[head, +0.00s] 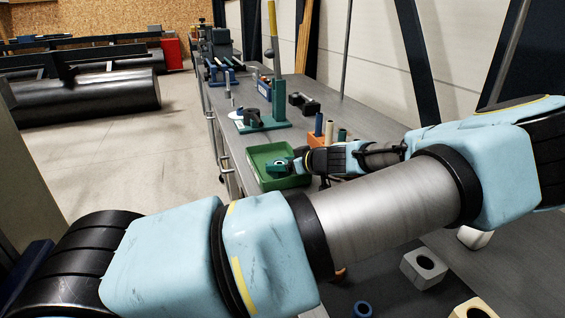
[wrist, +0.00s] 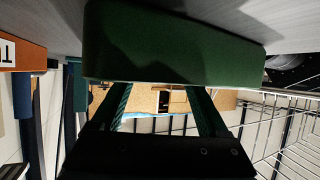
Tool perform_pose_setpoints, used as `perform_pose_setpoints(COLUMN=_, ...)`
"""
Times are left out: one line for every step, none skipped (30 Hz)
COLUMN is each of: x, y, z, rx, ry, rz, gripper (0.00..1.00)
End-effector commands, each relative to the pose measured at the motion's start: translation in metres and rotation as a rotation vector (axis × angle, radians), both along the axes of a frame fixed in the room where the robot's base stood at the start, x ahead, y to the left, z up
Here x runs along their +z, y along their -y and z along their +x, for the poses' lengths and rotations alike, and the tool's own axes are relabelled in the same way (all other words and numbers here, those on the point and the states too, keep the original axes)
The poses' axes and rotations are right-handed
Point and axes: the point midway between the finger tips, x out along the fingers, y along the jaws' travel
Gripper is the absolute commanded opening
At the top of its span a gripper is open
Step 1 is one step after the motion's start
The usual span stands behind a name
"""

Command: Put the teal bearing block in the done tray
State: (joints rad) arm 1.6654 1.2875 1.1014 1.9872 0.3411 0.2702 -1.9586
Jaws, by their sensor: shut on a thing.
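A green tray (head: 262,153) stands on the bench near its left edge in the head view. My gripper (head: 292,165) reaches over the tray from the right. It is shut on the teal bearing block (head: 279,167), which shows small at the fingertips within the tray's outline. I cannot tell whether the block touches the tray floor. In the wrist view the tray's green wall (wrist: 175,45) fills the top middle, in front of my gripper (wrist: 163,100). The block cannot be made out clearly there.
A teal fixture (head: 262,121) and a dark part (head: 303,103) lie farther back. An orange labelled face (wrist: 22,55) is left in the wrist view.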

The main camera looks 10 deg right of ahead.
Motion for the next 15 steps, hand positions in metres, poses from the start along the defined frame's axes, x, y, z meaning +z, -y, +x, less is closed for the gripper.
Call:
perform_pose_setpoints(x=0.0005, y=0.0, z=0.0002, rx=0.0, ry=0.001, rz=0.0, gripper=0.0)
perform_pose_setpoints(x=0.0006, y=-0.0001, z=0.0001, rx=0.0, ry=0.001, rz=0.0, gripper=0.0)
perform_pose_setpoints(x=0.0004, y=-0.0001, z=0.0002, rx=0.0, ry=0.001, rz=0.0, gripper=0.0)
perform_pose_setpoints(x=-0.0003, y=0.0, z=0.0001, rx=0.0, ry=0.001, rz=0.0, gripper=0.0)
perform_pose_setpoints(x=-0.0013, y=-0.0001, z=0.0001, rx=0.0, ry=0.001, rz=0.0, gripper=0.0)
perform_pose_setpoints(x=-0.0027, y=-0.0001, z=0.0001, rx=0.0, ry=0.001, rz=0.0, gripper=0.0)
perform_pose_setpoints(x=-0.0036, y=-0.0001, z=0.0001, rx=0.0, ry=0.0, rz=0.001, gripper=0.0)
perform_pose_setpoints(x=-0.0038, y=0.0, z=0.0, rx=0.0, ry=0.0, rz=0.001, gripper=0.78)
perform_pose_setpoints(x=-0.0026, y=0.0, z=0.0, rx=0.0, ry=0.0, rz=0.001, gripper=0.83)
perform_pose_setpoints(x=-0.0026, y=0.0001, z=-0.0001, rx=0.0, ry=0.0, rz=0.001, gripper=0.86)
perform_pose_setpoints(x=-0.0025, y=0.0001, z=-0.0001, rx=0.0, ry=0.0, rz=0.001, gripper=0.9)
perform_pose_setpoints(x=-0.0025, y=0.0001, z=-0.0001, rx=0.0, ry=0.0, rz=0.001, gripper=0.94)
perform_pose_setpoints(x=-0.0025, y=0.0001, z=-0.0001, rx=0.0, ry=0.0, rz=0.001, gripper=0.97)
perform_pose_setpoints(x=-0.0024, y=0.0, z=0.0, rx=0.0, ry=0.0, rz=0.001, gripper=1.0)
perform_pose_setpoints(x=-0.0024, y=-0.0001, z=-0.0001, rx=0.0, ry=0.0, rz=0.001, gripper=1.0)
